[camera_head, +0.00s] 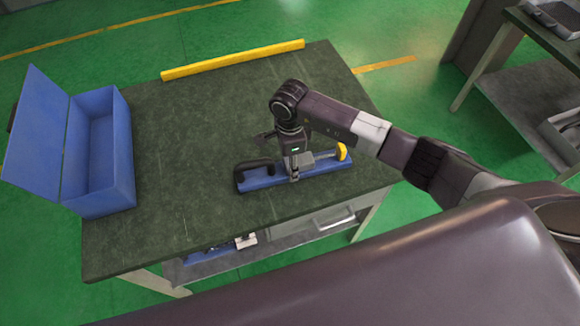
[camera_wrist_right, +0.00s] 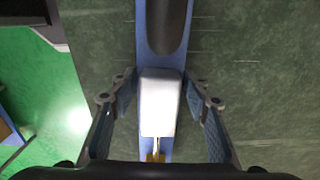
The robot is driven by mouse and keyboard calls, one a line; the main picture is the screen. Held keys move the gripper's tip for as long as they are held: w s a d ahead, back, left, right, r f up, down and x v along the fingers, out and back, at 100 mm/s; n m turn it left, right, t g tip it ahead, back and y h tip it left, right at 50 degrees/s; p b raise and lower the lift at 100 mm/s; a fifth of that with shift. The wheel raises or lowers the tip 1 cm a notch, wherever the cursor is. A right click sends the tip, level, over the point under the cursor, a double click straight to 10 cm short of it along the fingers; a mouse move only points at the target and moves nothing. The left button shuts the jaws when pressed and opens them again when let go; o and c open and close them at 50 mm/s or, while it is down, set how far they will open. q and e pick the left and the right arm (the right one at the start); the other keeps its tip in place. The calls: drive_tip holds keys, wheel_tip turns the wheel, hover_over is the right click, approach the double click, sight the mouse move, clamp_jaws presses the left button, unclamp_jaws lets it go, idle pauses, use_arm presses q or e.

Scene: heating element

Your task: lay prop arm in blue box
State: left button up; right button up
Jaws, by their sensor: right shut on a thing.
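A long blue piece with a black handle, a grey block and a yellow end (camera_head: 268,181) lies on the dark green table; it looks like the prop arm. My right gripper (camera_head: 294,168) points down over its middle, shut on the grey block part. In the right wrist view the pale block (camera_wrist_right: 160,105) stands between the two fingers of my right gripper (camera_wrist_right: 157,82), with the black handle beyond it. The blue box (camera_head: 107,205) stands at the table's left end, its lid (camera_head: 36,135) open to the left and its inside empty. My left gripper is not in view.
The table (camera_head: 190,115) is bare between the blue box and the blue piece. A yellow bar (camera_head: 233,60) runs along the table's far edge. Another table with grey items (camera_head: 555,18) stands at the far right. A lower shelf (camera_head: 215,262) shows under the near edge.

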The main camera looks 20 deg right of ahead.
clamp_jaws()
drive_tip(key=shift+w+r, duration=0.1)
drive_tip(key=shift+r, duration=0.1)
